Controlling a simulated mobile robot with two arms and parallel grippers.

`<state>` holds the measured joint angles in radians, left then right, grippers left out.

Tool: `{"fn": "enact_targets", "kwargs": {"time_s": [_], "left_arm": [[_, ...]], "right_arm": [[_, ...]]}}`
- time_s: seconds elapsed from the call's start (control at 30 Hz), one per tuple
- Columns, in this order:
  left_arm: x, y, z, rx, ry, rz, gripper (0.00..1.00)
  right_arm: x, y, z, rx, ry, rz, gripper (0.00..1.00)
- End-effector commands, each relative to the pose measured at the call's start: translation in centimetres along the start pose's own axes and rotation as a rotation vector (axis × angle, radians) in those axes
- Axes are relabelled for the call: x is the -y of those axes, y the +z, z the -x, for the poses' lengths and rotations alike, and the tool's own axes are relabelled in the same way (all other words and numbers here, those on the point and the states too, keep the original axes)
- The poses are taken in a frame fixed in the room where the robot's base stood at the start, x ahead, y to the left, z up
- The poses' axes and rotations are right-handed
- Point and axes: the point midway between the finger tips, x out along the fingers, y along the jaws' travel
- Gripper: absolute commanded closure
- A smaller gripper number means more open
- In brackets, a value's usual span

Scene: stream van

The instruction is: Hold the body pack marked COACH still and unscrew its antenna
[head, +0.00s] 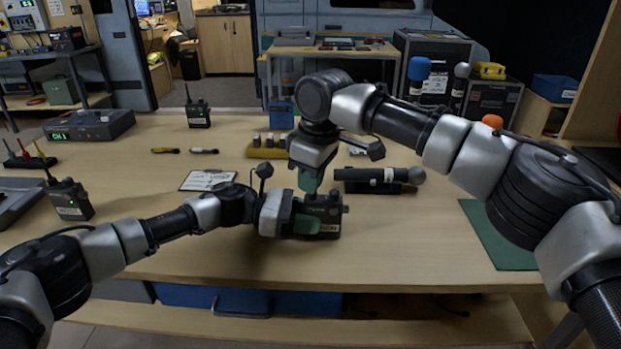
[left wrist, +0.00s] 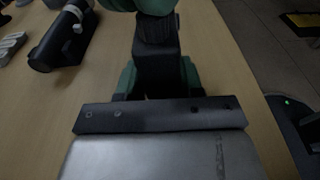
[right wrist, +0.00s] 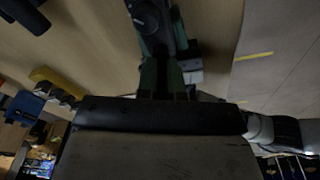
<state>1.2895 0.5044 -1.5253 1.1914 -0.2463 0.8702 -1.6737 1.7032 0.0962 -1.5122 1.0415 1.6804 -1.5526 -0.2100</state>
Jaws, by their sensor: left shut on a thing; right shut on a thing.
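The black body pack (head: 328,214) stands on the bench in the middle of the head view; the marking on its front is partly covered. My left gripper (head: 302,222) is shut on it from the left, its green fingers on either side. The left wrist view shows the dark pack (left wrist: 156,68) between those fingers. My right gripper (head: 309,185) points down from above and is shut at the top of the pack. The antenna is hidden by its fingers. In the right wrist view, the right gripper's green fingers (right wrist: 163,75) are close together with the pack (right wrist: 150,22) beyond them.
Two other body packs with antennas stand at the back (head: 198,113) and far left (head: 70,199). A dark microphone (head: 375,180) lies just right of and behind the grippers. A card (head: 207,180), a yellow holder (head: 262,152) and a green mat (head: 497,240) lie around. The front bench is clear.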

Motion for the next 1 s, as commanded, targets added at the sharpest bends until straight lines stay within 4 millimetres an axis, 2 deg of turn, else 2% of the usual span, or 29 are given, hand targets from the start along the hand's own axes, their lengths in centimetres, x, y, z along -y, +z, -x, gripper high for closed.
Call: {"fn": "enact_targets", "kwargs": {"time_s": [0.33, 0.73, 1.0], "left_arm": [[-0.01, -0.01, 0.01, 0.0, 0.001, 0.001, 0.9], [-0.02, -0.01, 0.01, 0.0, 0.001, 0.0, 0.9], [-0.02, -0.01, 0.01, 0.0, 0.001, 0.0, 0.9]], "right_arm": [[0.15, -0.04, -0.03, 0.0, -0.05, 0.316, 1.0], [0.15, -0.03, -0.03, -0.001, -0.06, 0.385, 1.0], [0.2, 0.02, -0.02, 0.0, -0.103, 0.665, 1.0]]}}
